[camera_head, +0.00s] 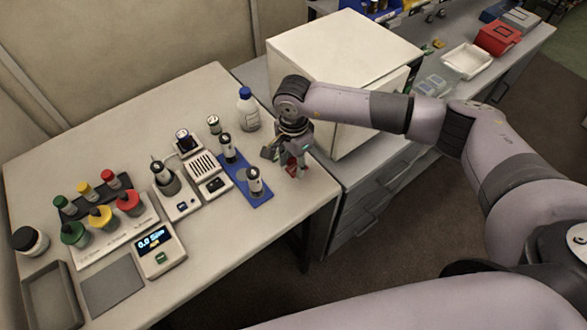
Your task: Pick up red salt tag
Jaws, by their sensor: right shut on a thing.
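My right gripper (289,163) reaches down over the right end of the light table, beside the blue tray. It is shut on a small red thing (292,160), which looks like the red salt tag. The fingers cover most of it, so its shape and any writing are hidden. I cannot tell whether it touches the table. My left gripper is not in view.
The blue tray (236,170) holds white-and-black cylinders. A blue-capped bottle (248,112) stands behind it. A white box (340,60) is close behind my right arm. Green, yellow and red-capped containers and a scale (158,250) stand at left. The table's front right is clear.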

